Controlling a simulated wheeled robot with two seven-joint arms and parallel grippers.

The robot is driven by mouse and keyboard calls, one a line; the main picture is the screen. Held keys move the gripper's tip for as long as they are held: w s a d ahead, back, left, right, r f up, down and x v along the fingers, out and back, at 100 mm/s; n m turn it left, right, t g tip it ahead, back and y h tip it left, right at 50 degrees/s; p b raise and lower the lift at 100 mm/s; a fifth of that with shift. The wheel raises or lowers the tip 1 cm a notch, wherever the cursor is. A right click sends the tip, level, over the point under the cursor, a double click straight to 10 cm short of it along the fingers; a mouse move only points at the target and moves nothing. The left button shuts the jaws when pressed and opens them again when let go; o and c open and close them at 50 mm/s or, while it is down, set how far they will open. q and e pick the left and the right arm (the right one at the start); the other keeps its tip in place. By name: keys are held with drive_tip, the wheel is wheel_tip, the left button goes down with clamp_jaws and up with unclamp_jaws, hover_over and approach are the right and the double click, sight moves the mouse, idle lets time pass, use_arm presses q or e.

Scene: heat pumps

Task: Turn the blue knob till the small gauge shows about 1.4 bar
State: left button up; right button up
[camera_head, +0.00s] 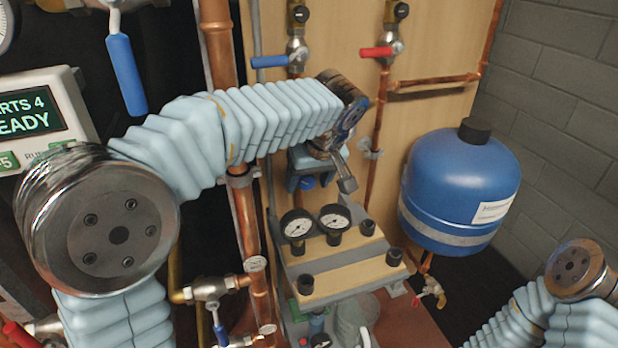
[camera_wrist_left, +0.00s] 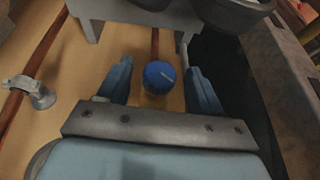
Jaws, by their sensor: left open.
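The blue knob (camera_wrist_left: 159,77) shows in the left wrist view, with a pale line on its face. It also shows in the head view (camera_head: 307,183), below my left gripper. My left gripper (camera_head: 307,181) is open, its two blue fingers on either side of the knob, with gaps visible in the left wrist view (camera_wrist_left: 159,82). Two similar round white gauges, a left one (camera_head: 297,224) and a right one (camera_head: 335,219), stand on the wooden-topped unit just below; their readings are too small to tell. My right gripper is out of view.
A blue tank (camera_head: 462,190) stands to the right. Copper pipes and valves with a blue lever (camera_head: 270,62) and a red lever (camera_head: 376,52) are on the wooden board behind. The unit's top (camera_head: 345,277) carries several black knobs. A pipe clamp (camera_wrist_left: 38,95) is left of the fingers.

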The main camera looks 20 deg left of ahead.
use_arm(q)
drive_tip(key=c, duration=1.1)
drive_tip(key=shift+o, duration=0.2)
drive_tip(key=shift+w+d+f+m+g+y, duration=0.1)
drive_tip(key=shift+w+d+m+g+y, duration=0.15)
drive_tip(key=shift+g+y, duration=0.8)
drive_tip(key=shift+d+f+m+g+y, duration=0.1)
drive_tip(key=shift+m+g+y, duration=0.35)
drive_tip(key=shift+y, duration=1)
drive_tip(key=o, duration=1.1)
drive_tip(key=shift+c, duration=0.2)
drive_tip(key=shift+r, duration=0.1)
